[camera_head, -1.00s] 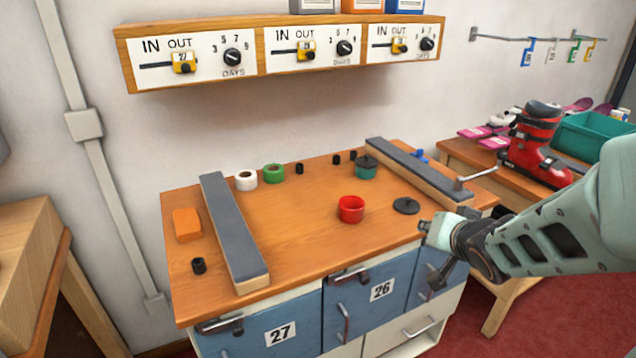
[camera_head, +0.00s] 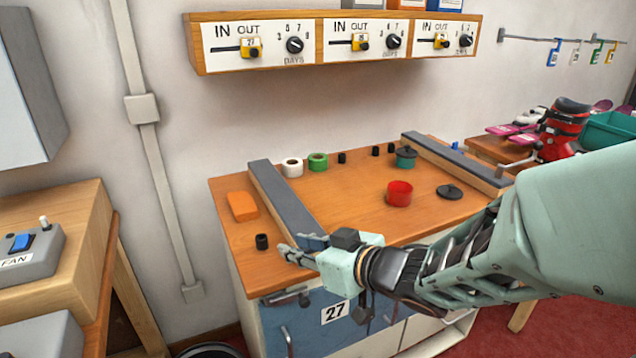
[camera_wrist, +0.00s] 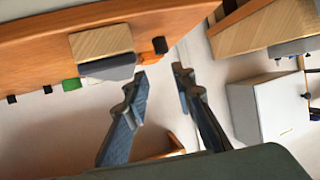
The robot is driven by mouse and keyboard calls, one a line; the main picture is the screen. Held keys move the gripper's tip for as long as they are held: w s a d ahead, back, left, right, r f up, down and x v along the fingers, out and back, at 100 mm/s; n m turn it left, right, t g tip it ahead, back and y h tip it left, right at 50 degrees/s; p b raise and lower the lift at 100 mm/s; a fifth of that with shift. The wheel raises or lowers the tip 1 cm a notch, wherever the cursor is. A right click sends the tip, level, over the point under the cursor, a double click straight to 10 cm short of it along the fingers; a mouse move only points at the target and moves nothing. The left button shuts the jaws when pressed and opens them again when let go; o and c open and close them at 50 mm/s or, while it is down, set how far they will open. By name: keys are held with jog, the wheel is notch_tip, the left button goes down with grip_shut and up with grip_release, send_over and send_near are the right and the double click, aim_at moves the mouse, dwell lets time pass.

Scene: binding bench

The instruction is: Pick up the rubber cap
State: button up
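A small black rubber cap (camera_head: 262,241) stands at the front left of the wooden bench (camera_head: 340,213), left of the long grey-topped bar. My gripper (camera_head: 293,248) is just right of this cap in the head view, apart from it, with nothing held. In the wrist view its two fingers (camera_wrist: 160,80) are spread, and the cap (camera_wrist: 160,45) shows beyond the gap between them.
An orange block (camera_head: 242,206) lies behind the cap. The grey-topped bar (camera_head: 283,195) is close to my gripper; a second bar (camera_head: 455,160) is at right. White (camera_head: 292,167) and green (camera_head: 318,162) rolls, a red cup (camera_head: 399,193), a teal pot (camera_head: 405,157) and a black disc (camera_head: 449,192) sit around.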

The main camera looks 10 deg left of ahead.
aim_at(264, 239)
jog(key=a+p, duration=0.1)
jog(key=p, duration=0.2)
jog(key=shift+w+a+r, duration=0.15)
jog(key=p, duration=0.3)
jog(key=shift+w+a+f+p, duration=0.3)
jog(key=shift+w, duration=0.05)
jog(key=x, duration=0.4)
jog(key=shift+f+b, duration=0.35)
jog(key=shift+b, duration=0.05)
jog(key=shift+x, duration=2.9)
jog(key=c, duration=0.5)
